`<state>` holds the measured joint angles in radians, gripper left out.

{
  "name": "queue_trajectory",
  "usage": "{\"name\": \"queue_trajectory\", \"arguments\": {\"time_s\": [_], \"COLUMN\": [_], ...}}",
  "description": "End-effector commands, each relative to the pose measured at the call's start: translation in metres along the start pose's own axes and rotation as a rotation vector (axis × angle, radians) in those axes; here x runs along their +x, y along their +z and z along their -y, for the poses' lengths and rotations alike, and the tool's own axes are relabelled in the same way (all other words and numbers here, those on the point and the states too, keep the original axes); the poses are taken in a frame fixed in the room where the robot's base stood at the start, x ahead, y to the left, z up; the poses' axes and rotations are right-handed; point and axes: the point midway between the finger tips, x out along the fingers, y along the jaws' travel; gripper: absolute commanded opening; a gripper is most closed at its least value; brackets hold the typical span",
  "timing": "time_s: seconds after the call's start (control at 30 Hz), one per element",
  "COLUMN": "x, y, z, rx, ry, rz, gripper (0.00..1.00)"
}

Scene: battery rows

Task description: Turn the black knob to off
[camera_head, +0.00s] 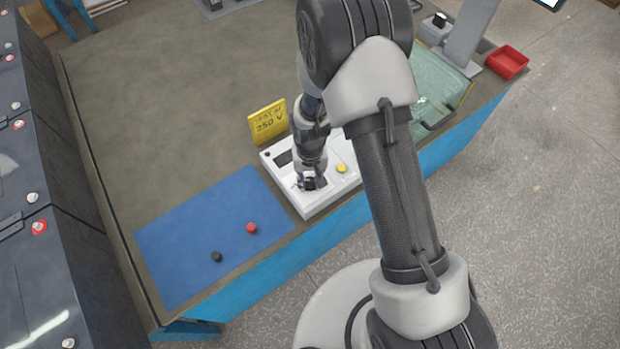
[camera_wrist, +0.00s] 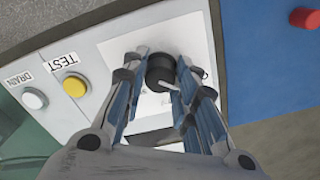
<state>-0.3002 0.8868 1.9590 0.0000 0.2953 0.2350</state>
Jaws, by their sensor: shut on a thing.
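The black knob (camera_wrist: 160,74) sits on the face of a white instrument box (camera_head: 334,193) near the table's front edge. A pale pointer line shows on the knob, but I cannot read any position marks around it. My gripper (camera_wrist: 168,88) points down over the box with its fingers on either side of the knob, shut on it. In the head view my gripper (camera_head: 311,182) hides the knob. The box also bears a yellow button (camera_wrist: 75,86) labelled TEST and a white button (camera_wrist: 34,98) labelled DRAIN.
A yellow sign reading 250 V (camera_head: 268,122) stands behind the box. A blue mat (camera_head: 190,240) to the left holds a red cap (camera_head: 251,228) and a black cap (camera_head: 216,257). The table's back left is clear.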

Motion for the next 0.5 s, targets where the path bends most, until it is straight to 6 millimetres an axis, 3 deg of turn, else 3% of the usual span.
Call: {"name": "queue_trajectory", "arguments": {"time_s": [0.5], "x": [0.0004], "y": [0.0011], "z": [-0.0003], "rx": [-0.207], "ry": [0.000], "rz": [0.003], "gripper": [0.03]}}
